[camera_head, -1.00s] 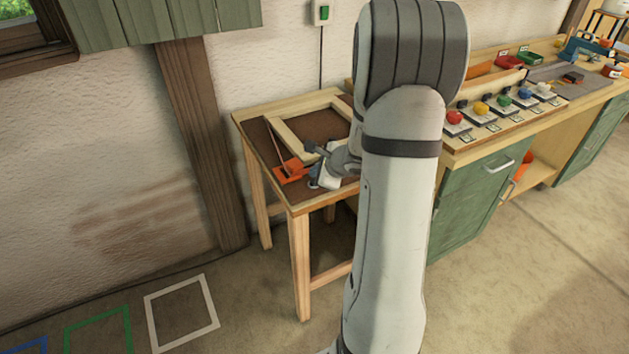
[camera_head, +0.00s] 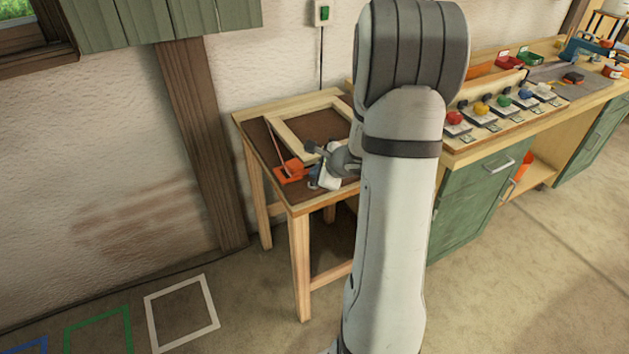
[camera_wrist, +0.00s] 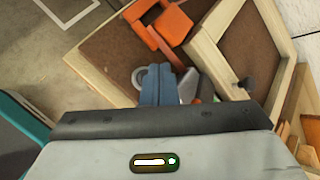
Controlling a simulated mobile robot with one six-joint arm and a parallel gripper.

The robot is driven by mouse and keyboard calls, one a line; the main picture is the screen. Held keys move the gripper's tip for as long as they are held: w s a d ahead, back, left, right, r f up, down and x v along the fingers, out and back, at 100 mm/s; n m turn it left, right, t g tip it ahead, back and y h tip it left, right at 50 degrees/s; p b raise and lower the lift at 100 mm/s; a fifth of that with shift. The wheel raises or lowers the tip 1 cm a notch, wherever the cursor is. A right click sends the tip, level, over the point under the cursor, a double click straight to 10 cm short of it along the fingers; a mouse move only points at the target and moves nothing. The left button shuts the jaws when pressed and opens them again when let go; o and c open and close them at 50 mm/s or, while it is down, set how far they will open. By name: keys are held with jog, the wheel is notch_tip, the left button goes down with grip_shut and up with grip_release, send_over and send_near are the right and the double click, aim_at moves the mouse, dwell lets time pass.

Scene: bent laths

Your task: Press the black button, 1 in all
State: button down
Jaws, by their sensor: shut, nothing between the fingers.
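My gripper (camera_wrist: 161,74) is shut and empty, low over the small wooden table. In the head view its end (camera_head: 320,178) is near the table's front edge, beside an orange block-like tool (camera_head: 291,170); the orange tool (camera_wrist: 170,28) also shows ahead in the wrist view. I cannot make out a black button for sure. A grey ring (camera_wrist: 139,78) is beside the fingers, and a metallic part shows at their other side; what is directly under the fingertips is hidden.
A light wooden frame (camera_head: 285,128) lies on the small table's brown top. The long bench at right carries a row of coloured knobs, such as a red one (camera_head: 454,117), with dark parts behind them. A green wall switch box (camera_head: 323,13) hangs above. My arm hides part of the table.

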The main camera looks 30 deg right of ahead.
jog(key=shift+f+b, duration=0.25)
jog(key=shift+b, duration=0.05)
jog(key=shift+f+b, duration=0.25)
jog(key=shift+b, duration=0.15)
jog(key=shift+f+b, duration=0.4)
jog(key=shift+b, duration=0.15)
dwell(0.9)
jog(key=shift+r, duration=0.1)
jog(key=shift+r+p, duration=0.5)
jog(key=shift+r, duration=0.3)
notch_tip(320, 180, up, 5)
jog(key=p, duration=0.3)
jog(key=shift+p, duration=0.35)
dwell(0.6)
